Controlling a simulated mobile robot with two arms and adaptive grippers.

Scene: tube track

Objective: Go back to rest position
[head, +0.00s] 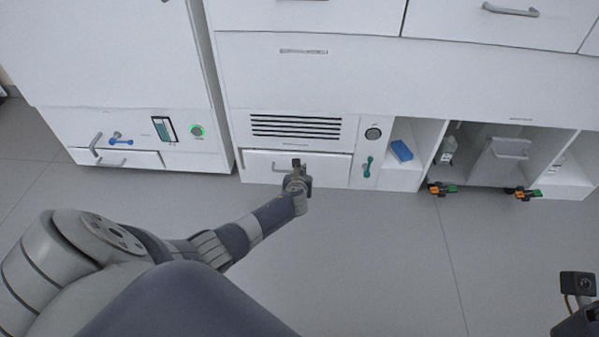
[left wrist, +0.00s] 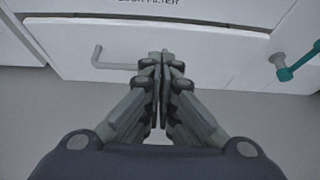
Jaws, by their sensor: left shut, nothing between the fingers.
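My left arm reaches forward from the lower left in the head view. Its gripper (head: 296,165) is in front of the low white drawer (head: 325,167). In the left wrist view the fingers of this gripper (left wrist: 160,60) are pressed together with nothing between them. The drawer's grey bar handle (left wrist: 113,62) is just left of the fingertips and the gripper does not hold it. The drawer front looks closed. My right gripper (head: 580,287) shows only in part at the lower right edge of the head view, and its fingers cannot be made out.
A teal valve handle (head: 368,167) is right of the drawer. A blue box (head: 401,150) lies in an open cubby. Two orange-and-green clamps (head: 441,188) (head: 522,193) sit at the lower edge of the right bay. The grey floor (head: 380,260) in front is clear.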

